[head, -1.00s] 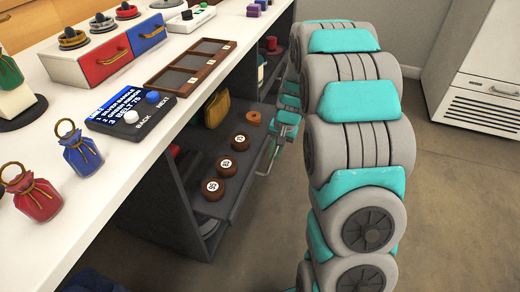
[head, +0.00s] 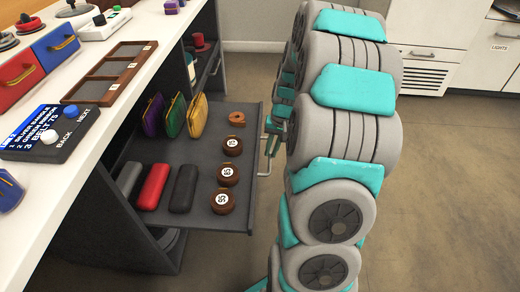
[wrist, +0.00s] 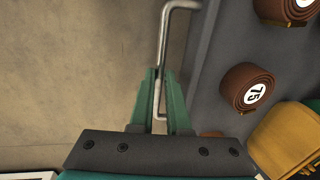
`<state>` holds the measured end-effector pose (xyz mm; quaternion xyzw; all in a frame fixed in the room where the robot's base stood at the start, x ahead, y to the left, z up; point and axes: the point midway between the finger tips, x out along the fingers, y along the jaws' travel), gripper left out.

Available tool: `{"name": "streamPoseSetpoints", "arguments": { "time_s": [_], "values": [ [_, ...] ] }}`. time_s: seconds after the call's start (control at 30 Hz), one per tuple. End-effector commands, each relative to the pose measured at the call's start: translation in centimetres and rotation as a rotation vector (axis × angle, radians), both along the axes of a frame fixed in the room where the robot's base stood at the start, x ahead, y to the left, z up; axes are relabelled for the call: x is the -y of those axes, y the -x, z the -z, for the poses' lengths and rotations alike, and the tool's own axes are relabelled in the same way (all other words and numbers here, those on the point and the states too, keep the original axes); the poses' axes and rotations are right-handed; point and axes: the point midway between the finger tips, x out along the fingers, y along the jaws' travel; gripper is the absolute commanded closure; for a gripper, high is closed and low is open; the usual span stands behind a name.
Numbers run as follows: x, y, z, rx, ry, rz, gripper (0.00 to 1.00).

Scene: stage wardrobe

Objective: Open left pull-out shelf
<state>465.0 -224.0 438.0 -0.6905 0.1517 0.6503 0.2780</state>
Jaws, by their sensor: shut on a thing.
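The left pull-out shelf (head: 200,160) is a dark grey tray sticking far out from under the white counter. It holds several brown rolled belts with number tags, three pouches and three long cases. Its metal bar handle (head: 265,165) is on the outer edge; in the wrist view the handle (wrist: 163,50) runs down between my fingers. My gripper (wrist: 158,98), with green fingers, is shut on this handle. In the head view, my arm hides most of the gripper.
A dark wood tray (head: 112,70) and a display box with buttons (head: 50,130) are on the counter (head: 90,165). A second shelf (head: 208,68) lies deeper under the counter. The floor (head: 430,160) to the right is open, with white cabinets (head: 430,50) behind.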

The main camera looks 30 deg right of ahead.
Motion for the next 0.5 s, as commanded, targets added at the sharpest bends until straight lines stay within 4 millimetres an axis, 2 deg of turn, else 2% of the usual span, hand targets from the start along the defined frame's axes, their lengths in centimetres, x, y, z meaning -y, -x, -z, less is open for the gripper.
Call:
{"name": "streamPoseSetpoints", "arguments": {
  "time_s": [0.2, 0.5],
  "values": [
    [1.09, 0.52, -0.13, 0.006, 0.004, 0.001, 1.0],
    [1.26, 0.64, -0.15, 0.006, 0.004, 0.001, 1.0]
  ]
}}
